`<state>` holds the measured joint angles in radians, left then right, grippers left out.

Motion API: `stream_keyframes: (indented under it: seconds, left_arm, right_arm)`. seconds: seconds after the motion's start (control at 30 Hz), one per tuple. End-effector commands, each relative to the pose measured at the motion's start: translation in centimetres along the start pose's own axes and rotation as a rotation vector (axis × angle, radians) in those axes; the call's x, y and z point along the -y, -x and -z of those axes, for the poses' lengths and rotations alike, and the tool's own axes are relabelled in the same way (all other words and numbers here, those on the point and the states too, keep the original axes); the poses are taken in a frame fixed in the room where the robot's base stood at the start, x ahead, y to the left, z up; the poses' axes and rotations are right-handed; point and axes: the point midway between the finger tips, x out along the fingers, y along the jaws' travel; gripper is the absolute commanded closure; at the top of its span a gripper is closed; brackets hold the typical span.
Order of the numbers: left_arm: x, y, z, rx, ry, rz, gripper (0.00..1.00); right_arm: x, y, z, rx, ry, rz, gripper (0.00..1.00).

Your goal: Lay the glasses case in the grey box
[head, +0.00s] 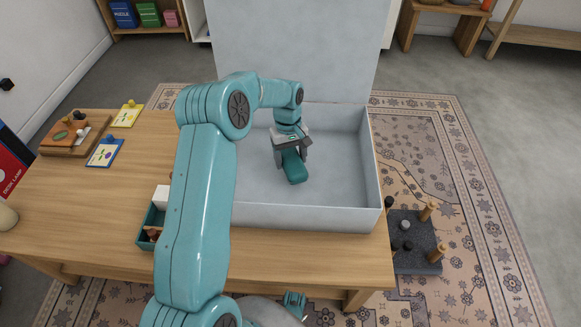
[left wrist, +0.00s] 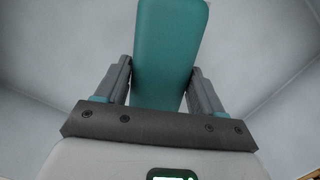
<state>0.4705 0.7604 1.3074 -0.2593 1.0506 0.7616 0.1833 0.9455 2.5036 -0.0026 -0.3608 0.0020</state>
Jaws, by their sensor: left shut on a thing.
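The glasses case is a teal, rounded oblong (head: 294,168). My left gripper (head: 291,155) is shut on it, inside the walls of the grey box (head: 305,217). In the left wrist view the case (left wrist: 170,50) stands out between the two dark fingers (left wrist: 160,85). The box sits on the wooden table with its tall lid raised at the back. Its floor around the case looks bare. I cannot tell whether the case touches the floor. My right gripper cannot be made out; only a small teal part shows at the bottom edge of the head view.
A teal tray (head: 146,226) with small items stands left of the box, partly behind my left arm. Cards (head: 104,152) and a wooden board (head: 75,135) lie at the table's left. A dark pegged block (head: 415,243) is beyond the table's right edge, over the rug.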

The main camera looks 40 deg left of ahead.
Motion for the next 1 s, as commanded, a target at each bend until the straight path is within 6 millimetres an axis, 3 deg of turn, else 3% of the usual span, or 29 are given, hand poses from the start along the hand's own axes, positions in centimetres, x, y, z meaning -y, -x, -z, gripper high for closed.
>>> stream_keyframes:
  seconds: [0.03,0.17,0.57,0.6,0.63,1.0]
  left_arm:
    - [0.1,-1.5,0.2,0.003,0.0,0.002,0.65]
    - [0.1,-3.7,0.5,0.002,0.0,0.001,0.65]
    - [0.0,-4.2,0.6,0.0,-0.001,0.001,0.65]
    - [0.0,-4.1,0.6,0.0,-0.001,0.001,0.19]
    - [0.0,-4.1,0.6,0.0,-0.001,0.001,0.09]
    - [0.0,-3.5,0.5,-0.001,0.0,0.0,0.06]
  right_arm:
    - [-0.3,-0.7,0.1,-0.002,-0.003,0.0,0.57]
    - [-0.6,-1.2,0.3,-0.008,-0.008,-0.001,0.57]
    - [-0.7,-1.3,0.4,-0.01,-0.009,-0.001,0.57]
    - [-0.7,-1.2,0.4,-0.01,-0.009,-0.001,0.57]
    - [-0.7,-1.2,0.4,-0.009,-0.009,-0.001,0.57]
    - [-0.5,-0.9,0.3,-0.008,-0.008,-0.001,0.57]
